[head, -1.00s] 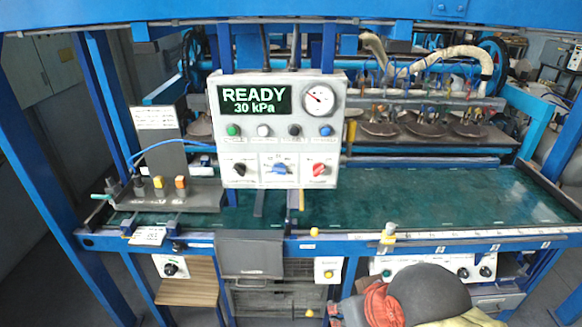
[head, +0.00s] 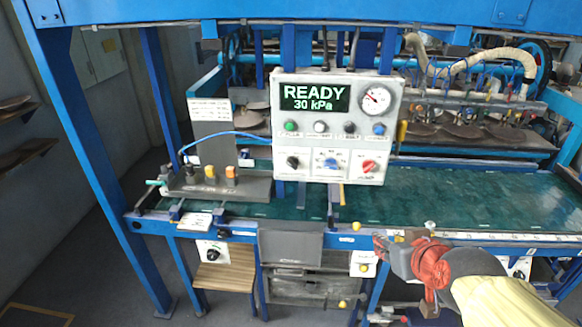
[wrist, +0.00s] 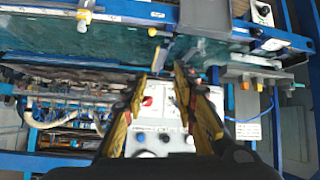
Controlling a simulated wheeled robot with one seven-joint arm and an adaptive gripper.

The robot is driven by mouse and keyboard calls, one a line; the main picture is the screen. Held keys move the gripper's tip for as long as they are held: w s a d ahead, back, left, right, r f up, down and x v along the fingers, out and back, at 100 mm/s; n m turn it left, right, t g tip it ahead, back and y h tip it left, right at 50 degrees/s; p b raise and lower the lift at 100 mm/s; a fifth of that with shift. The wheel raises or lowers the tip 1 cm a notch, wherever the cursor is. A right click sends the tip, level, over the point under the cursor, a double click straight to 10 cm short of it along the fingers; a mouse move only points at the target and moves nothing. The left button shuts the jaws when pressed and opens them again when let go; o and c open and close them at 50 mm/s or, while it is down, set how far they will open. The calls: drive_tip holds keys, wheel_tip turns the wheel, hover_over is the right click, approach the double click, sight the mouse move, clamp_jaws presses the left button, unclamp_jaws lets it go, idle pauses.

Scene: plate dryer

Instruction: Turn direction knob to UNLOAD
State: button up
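The white control panel (head: 335,125) hangs above the green belt in the head view, its display reading READY 30 kPa. Its lower row has a black knob (head: 293,162), a blue knob (head: 331,162) and a red knob (head: 369,166); their labels are too small to read, so I cannot tell which one is the direction knob. My gripper (head: 385,245) is below and right of the panel, apart from it. In the wrist view, the panel (wrist: 160,120) and red knob (wrist: 147,101) show between the fingers of my gripper (wrist: 171,62), which are apart and empty.
A round gauge (head: 376,100) and a row of coloured buttons sit above the knobs. The green belt (head: 440,195) is clear to the right. A blue post (head: 90,150) stands at left.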

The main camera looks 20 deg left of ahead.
drive_tip(key=w+a+r+n+t+y+p, duration=0.1)
drive_tip(key=w+a+r+n+t, duration=0.1)
drive_tip(key=w+a, duration=0.7)
drive_tip(key=n+t+p, duration=0.3)
drive_tip(key=n+t, duration=0.2)
drive_tip(key=t, duration=0.1)
approach(292, 167)
drive_tip(key=b+x, duration=0.1)
drive_tip(key=x, duration=0.7)
drive_tip(key=shift+w, duration=0.15)
drive_tip(key=shift+c, duration=1.2)
drive_tip(key=c, duration=0.4)
clamp_jaws()
